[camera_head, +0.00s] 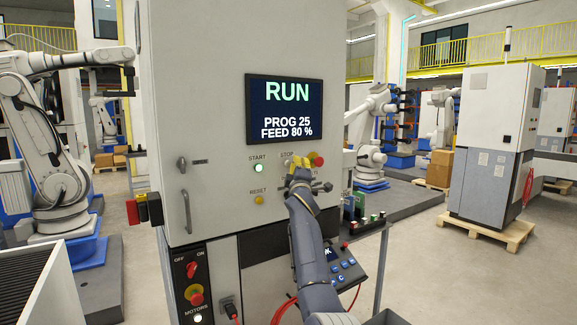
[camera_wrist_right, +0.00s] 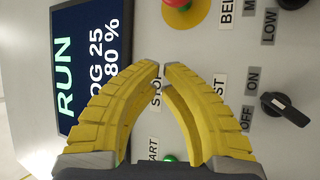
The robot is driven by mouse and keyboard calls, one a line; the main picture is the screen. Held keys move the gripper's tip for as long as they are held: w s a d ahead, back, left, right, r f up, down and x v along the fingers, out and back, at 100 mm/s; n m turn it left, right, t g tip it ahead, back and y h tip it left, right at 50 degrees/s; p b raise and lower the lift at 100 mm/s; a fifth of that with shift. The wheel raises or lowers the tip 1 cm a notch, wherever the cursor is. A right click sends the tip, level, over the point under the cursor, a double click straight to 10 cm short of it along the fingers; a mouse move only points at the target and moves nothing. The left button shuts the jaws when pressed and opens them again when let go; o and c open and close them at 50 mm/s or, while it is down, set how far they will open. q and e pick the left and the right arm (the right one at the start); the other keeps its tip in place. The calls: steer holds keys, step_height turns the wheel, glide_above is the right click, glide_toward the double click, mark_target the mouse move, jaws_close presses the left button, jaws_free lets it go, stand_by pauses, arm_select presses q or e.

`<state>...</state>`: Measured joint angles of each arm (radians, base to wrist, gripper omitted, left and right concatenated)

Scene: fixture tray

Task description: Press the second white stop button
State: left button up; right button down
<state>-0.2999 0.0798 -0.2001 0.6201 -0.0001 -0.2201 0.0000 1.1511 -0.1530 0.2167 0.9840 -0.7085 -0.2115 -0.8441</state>
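The grey cabinet panel (camera_head: 215,120) carries a STOP label (camera_head: 287,155), which shows between the fingers in the right wrist view (camera_wrist_right: 157,92). The white stop button under that label is hidden behind my fingers in both views. My right gripper (camera_wrist_right: 162,67) has its yellow fingertips together with nothing between them, in front of the panel near the STOP label. It also shows in the head view (camera_head: 299,162). I cannot tell whether the tips touch the panel. No second stop button shows. My left gripper is not in view.
A green START lamp (camera_head: 258,168) and amber RESET button (camera_head: 259,200) sit left of the gripper. A red emergency button (camera_head: 317,159) is close on its right. A black OFF/ON knob (camera_wrist_right: 285,108) is nearby. The screen (camera_head: 284,109) above reads RUN. A door handle (camera_head: 186,211) protrudes at left.

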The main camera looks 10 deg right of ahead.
steer(key=shift+w, duration=0.2)
steer(key=shift+w+a, duration=0.15)
steer(key=shift+w, duration=0.05)
steer(key=shift+w+a, duration=0.15)
steer(key=shift+w, duration=0.35)
stand_by(0.9)
stand_by(0.4)
steer(key=shift+s+d+r, duration=0.1)
steer(key=shift+s+d, duration=0.25)
steer(key=shift+s+a, duration=0.1)
steer(key=shift+s, duration=0.45)
steer(key=shift+s+d, duration=0.3)
steer(key=shift+s, duration=0.5)
steer(key=shift+s+d, duration=0.3)
steer(key=shift+s, duration=0.45)
steer(key=shift+s+d, duration=0.3)
steer(key=shift+s, duration=0.5)
